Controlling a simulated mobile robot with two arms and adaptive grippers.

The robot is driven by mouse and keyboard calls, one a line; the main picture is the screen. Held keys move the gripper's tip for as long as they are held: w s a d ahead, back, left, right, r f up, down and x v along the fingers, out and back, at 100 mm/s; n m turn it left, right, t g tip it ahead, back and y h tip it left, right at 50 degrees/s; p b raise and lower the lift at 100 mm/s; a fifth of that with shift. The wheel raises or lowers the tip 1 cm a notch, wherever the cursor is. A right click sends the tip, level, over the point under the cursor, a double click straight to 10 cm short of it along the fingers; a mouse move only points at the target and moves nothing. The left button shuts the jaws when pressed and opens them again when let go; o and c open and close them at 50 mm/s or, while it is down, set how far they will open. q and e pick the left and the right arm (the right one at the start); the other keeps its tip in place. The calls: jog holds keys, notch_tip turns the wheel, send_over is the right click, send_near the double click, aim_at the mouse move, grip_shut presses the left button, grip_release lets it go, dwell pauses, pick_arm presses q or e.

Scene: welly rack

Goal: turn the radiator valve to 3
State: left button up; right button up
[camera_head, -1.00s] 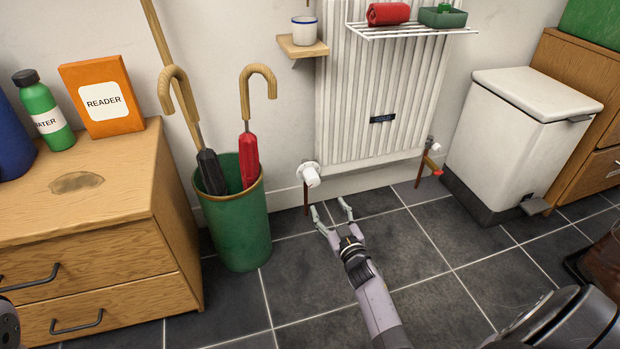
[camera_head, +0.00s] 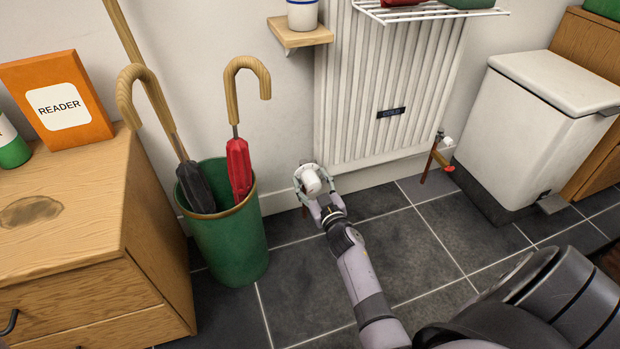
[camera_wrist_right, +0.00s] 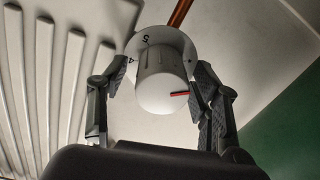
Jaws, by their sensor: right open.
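The white radiator valve knob (camera_head: 311,182) sits at the lower left corner of the white radiator (camera_head: 385,95). In the right wrist view the knob (camera_wrist_right: 161,85) shows a red pointer line on its right side and a dial plate behind it with a 5 and part of a 4 visible. My right gripper (camera_head: 314,184) is open, with one finger on each side of the knob. In the wrist view the fingers (camera_wrist_right: 157,95) stand around it, and a gap shows at the left finger. Contact at the right finger is unclear. My left gripper is not in view.
A green bin (camera_head: 228,238) with two umbrellas stands left of the valve. A wooden shelf (camera_head: 299,36) with a cup is above. A copper pipe with a small red-tipped valve (camera_head: 440,160) is at the radiator's right. A white pedal bin (camera_head: 535,125) stands further right.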

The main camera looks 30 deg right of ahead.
jog(key=shift+c, duration=0.2)
jog(key=c, duration=1.1)
jog(key=shift+r, duration=0.1)
